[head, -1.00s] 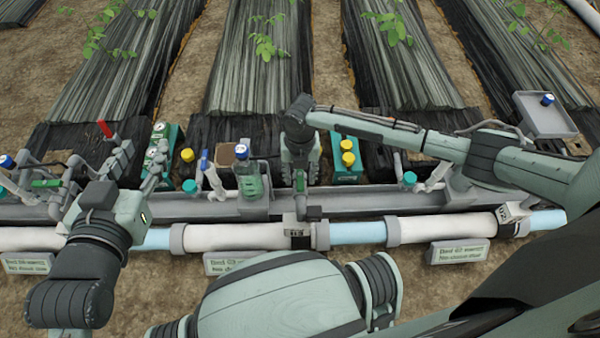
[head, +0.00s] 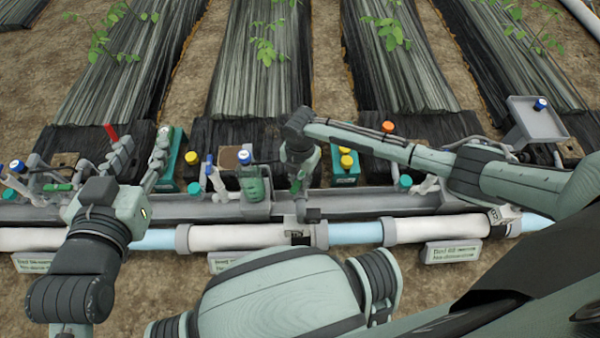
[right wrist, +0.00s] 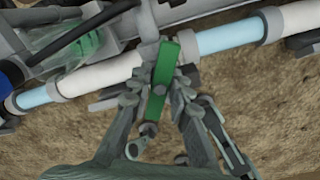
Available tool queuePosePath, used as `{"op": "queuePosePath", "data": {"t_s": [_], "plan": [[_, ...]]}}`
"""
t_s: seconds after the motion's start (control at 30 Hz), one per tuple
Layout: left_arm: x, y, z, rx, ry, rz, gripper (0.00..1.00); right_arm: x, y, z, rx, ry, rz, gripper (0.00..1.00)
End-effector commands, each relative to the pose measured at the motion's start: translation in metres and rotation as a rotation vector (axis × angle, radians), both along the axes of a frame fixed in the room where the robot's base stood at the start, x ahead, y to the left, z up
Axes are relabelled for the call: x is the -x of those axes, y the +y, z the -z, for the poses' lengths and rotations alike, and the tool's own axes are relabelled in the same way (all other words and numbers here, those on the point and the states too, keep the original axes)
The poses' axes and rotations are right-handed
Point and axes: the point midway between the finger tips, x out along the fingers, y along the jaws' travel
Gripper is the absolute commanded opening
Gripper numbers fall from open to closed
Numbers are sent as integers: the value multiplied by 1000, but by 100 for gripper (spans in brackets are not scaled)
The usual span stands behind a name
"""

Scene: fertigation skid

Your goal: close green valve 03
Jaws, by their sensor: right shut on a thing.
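A green valve handle (right wrist: 161,82) lies between the fingers of my right gripper (right wrist: 165,88) in the right wrist view. The handle points roughly across the white and blue pipe there. In the head view my right gripper (head: 298,188) reaches down at the middle of the grey rail and mostly hides this valve. The right fingers are shut on the handle. I cannot read a valve number. My left gripper (head: 140,165) is at the left, above the rail, its two fingers spread apart with nothing seen between them.
The white pipe (head: 235,237) and signs run in front. A grey tray (head: 538,120) is at the right.

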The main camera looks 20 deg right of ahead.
Motion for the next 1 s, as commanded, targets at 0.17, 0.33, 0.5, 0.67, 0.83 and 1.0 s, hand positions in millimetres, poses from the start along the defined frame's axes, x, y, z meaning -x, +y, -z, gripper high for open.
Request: {"op": "queuePosePath", "data": {"t_s": [0.17,0.33,0.5,0.67,0.83,1.0], "plan": [[0,0,-29,0,0,0,40,1,1,-6,-1,4,282,0],[0,0,-49,0,0,0,40,1,1,-6,-1,4,583,0],[0,0,-69,0,0,0,40,1,1,-6,-1,5,916,0],[0,0,-76,0,0,0,40,1,1,-2,0,3,1138,0],[0,0,-75,0,0,0,40,1,0,1,1,1,1177,0],[0,0,-75,0,0,0,40,0,0,0,1,1,1175,29]]}}
